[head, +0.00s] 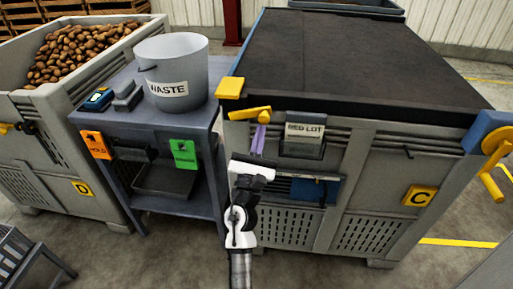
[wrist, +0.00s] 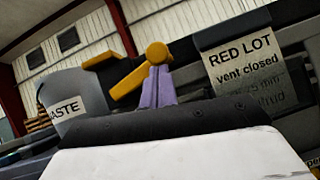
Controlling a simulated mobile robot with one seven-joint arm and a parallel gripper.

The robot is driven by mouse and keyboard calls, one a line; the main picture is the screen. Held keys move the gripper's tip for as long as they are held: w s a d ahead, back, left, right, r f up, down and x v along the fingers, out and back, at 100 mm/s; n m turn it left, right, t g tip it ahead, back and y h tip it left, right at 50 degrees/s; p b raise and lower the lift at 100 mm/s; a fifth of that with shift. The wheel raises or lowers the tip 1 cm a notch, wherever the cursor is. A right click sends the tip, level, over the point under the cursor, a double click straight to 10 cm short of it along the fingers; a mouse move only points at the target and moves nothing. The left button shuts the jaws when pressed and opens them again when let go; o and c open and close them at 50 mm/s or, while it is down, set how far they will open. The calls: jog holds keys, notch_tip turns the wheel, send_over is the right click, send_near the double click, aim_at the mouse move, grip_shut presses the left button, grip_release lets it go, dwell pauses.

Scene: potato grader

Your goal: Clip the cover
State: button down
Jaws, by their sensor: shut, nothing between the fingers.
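The dark cover (head: 350,55) lies over the top of grey bin C (head: 345,200). At its front left corner are a yellow block (head: 230,88) and a yellow lever (head: 248,114), sticking out roughly level. In the wrist view the lever (wrist: 140,72) is tilted, its rounded end up at right. My gripper (head: 263,122) has purple fingers, shut together and empty. The fingertips (wrist: 158,66) are right at the lever's rounded end; I cannot tell whether they touch. At the front right corner, a blue bracket (head: 487,128) carries another yellow lever (head: 494,178), hanging down at an angle.
A "RED LOT" label (head: 304,131) hangs on the bin front, close to my fingers' right. A grey table (head: 150,120) on the left bears a WASTE bucket (head: 175,70). Bin D (head: 40,165), full of potatoes, stands beyond it. Floor is open in front.

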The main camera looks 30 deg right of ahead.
jog(key=n+t+y, duration=0.1)
jog(key=n, duration=0.1)
jog(key=r+n+t+y+b, duration=0.1)
jog(key=n, duration=0.1)
jog(key=n+t+y, duration=0.1)
jog(key=shift+s+d+r+n+y+b, duration=0.15)
jog(key=shift+r+n+y+b, duration=0.2)
jog(key=shift+r+n+y, duration=0.05)
jog(key=n+y, duration=0.1)
jog(key=r+n+t+y, duration=0.1)
jog(key=n, duration=0.1)
jog(key=shift+r, duration=0.2)
jog(key=r+n+y, duration=0.1)
jog(key=n, duration=0.1)
jog(key=r+n+y+p, duration=0.1)
jog(key=n+y, duration=0.1)
jog(key=a+n+y, duration=0.1)
jog(key=n+y, duration=0.1)
jog(key=shift+w+a+r+t+p, duration=0.1)
jog(key=shift+w+r+t+p, duration=0.2)
jog(key=shift+w+r+t, duration=0.1)
jog(key=shift+a+r, duration=0.1)
jog(key=b, duration=0.5)
send_near(260, 117)
jog(key=s+a, duration=0.2)
jog(key=shift+s+a, duration=0.15)
jog(key=shift+s, duration=0.15)
